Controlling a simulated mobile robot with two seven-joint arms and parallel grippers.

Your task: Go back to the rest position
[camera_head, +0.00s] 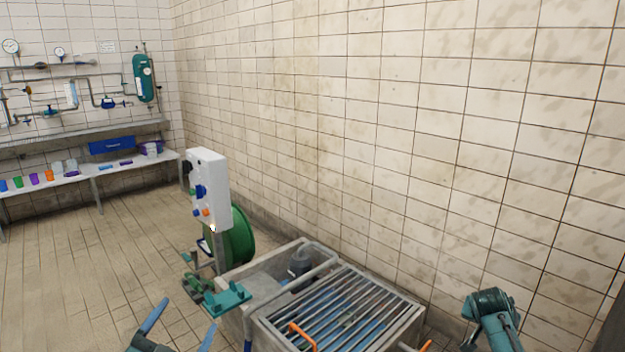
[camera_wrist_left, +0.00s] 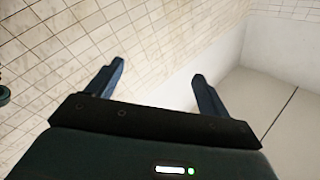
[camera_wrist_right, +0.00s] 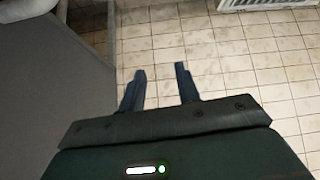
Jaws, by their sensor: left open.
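My left gripper (camera_head: 181,326) is low in the head view, left of the concrete basin. Its two blue fingers are spread, with nothing between them. In the left wrist view the left gripper (camera_wrist_left: 158,70) is also open and empty, with tiled wall and a pale surface behind it. In the right wrist view my right gripper (camera_wrist_right: 160,69) has its fingers apart by a smaller gap, with only floor tiles between them. In the head view a teal part of my right arm shows at the lower right; the right fingers are not visible there.
A concrete basin (camera_head: 270,268) with a metal grate (camera_head: 340,308) stands close in front, by the tiled wall. Behind it are a white control box (camera_head: 208,190) and a green reel (camera_head: 238,240). A shelf (camera_head: 85,177) with cups is far left. Floor at left is clear.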

